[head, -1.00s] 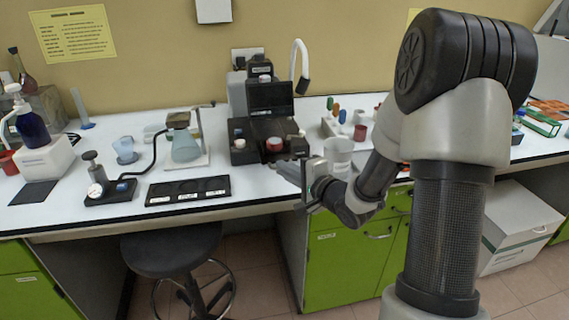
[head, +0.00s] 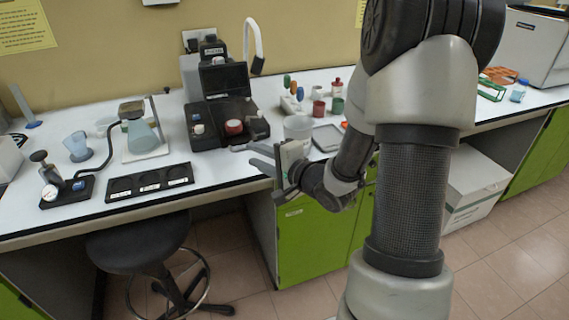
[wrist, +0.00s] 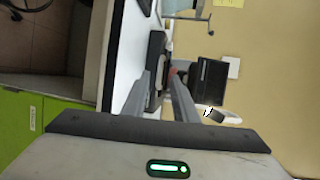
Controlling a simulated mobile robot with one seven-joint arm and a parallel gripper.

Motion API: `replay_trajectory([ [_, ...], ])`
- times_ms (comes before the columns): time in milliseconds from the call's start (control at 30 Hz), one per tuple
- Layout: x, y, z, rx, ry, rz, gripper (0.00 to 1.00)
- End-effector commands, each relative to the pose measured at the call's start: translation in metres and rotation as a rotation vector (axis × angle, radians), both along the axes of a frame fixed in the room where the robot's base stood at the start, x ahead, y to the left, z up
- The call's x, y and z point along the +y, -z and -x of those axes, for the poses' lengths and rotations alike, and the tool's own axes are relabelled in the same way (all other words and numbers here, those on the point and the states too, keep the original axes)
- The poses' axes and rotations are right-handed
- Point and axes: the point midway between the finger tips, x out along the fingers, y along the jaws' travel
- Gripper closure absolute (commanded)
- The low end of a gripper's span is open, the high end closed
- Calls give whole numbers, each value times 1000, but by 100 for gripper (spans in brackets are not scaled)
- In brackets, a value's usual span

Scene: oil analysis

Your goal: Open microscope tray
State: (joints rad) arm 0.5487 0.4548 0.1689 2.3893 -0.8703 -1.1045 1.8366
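The microscope (head: 225,92) is a black bench device with a dark screen, standing on the white bench against the wall. Its low black base (head: 250,123) carries a red round part at the front. The edges of a separate tray are too small to make out. My gripper (head: 256,158) is in front and to the right of the base, near the bench's front edge, apart from it. Its two grey fingers are spread with nothing between them. In the wrist view my gripper (wrist: 160,88) points at the microscope base (wrist: 156,60), with the screen (wrist: 208,82) to its right.
A clear beaker (head: 298,129) and a grey flat device (head: 327,138) stand just beyond my gripper. A stool (head: 140,240) stands below the bench.

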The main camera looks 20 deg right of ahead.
Motion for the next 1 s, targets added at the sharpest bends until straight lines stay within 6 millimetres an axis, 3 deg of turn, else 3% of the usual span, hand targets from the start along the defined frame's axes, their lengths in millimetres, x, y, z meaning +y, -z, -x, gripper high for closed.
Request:
replay_trajectory([
  [267,-29,-18,65,1,5,-1,74],
  [467,-38,-31,91,6,4,-7,74],
  [1000,-48,-27,114,2,-1,-2,74],
])
